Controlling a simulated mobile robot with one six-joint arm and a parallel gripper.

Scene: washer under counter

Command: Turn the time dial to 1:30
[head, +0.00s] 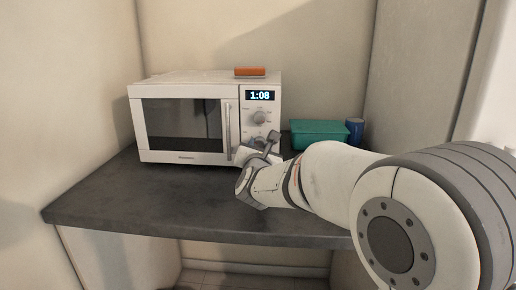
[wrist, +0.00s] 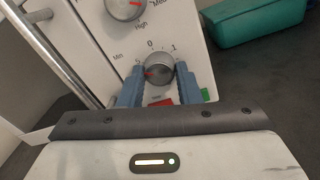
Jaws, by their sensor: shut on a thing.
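A white microwave (head: 185,78) stands on the dark counter, its display (head: 260,96) reading 1:08. In the wrist view the lower time dial (wrist: 159,67) is a round grey knob with a red pointer mark toward its left side. Numbers such as 0 and 1 are printed around it. My gripper (wrist: 160,76) has its two blue-grey fingers on either side of this dial, shut on it. In the head view my gripper (head: 258,145) is at the lower part of the control panel and hides most of the dial.
The upper power dial (head: 260,118) is just above, and the door handle (head: 228,125) is to the left. An orange block (head: 250,71) lies on the microwave. A teal container (head: 318,134) and blue cup (head: 355,130) stand to the right. The front left counter (head: 130,205) is clear.

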